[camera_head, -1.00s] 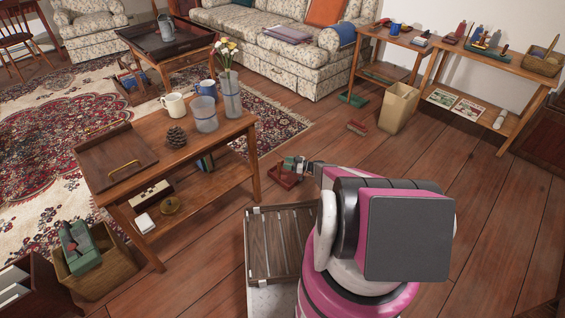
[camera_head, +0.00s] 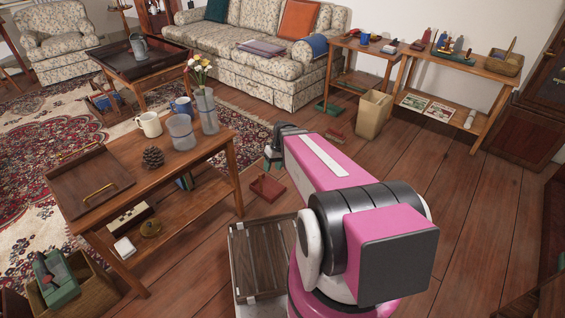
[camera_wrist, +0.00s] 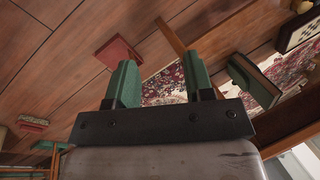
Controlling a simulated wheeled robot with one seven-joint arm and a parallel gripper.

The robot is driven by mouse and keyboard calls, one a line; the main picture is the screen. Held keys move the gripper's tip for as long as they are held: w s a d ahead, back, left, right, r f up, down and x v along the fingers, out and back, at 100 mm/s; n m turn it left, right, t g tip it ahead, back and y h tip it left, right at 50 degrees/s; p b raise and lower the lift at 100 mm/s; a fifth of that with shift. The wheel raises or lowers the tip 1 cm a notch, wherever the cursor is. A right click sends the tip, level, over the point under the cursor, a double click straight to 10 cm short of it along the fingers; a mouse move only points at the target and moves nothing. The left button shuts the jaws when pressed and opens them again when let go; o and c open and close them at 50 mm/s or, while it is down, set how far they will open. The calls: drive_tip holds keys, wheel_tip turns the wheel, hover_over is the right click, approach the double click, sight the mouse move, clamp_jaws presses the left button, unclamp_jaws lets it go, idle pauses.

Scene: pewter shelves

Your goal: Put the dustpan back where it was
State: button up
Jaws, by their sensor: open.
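A red, shallow, pan-like object (camera_head: 268,187) lies on the wooden floor to the right of the coffee table; it looks like the dustpan. It also shows in the wrist view as a red shape (camera_wrist: 118,50), beyond the left finger. My gripper (camera_head: 273,154) is above and past it in the head view, apart from it. In the wrist view my gripper (camera_wrist: 160,86) has its two green fingertips wide apart with nothing between them. Part of the gripper is hidden behind my arm in the head view.
A coffee table (camera_head: 215,141) with mugs, jars and a pinecone stands left of my arm. A red brush-like object (camera_head: 335,135) and a green flat object (camera_head: 327,106) lie on the floor near a tan bin (camera_head: 373,115).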

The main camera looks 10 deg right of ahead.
drive_tip(key=s+d+r+m+t+h, duration=0.1)
drive_tip(key=s+d+r+m+h, duration=0.2)
drive_tip(key=s+r, duration=0.2)
wheel_tip(320, 180, up, 2)
drive_tip(key=shift+s, duration=0.4)
idle(0.6)
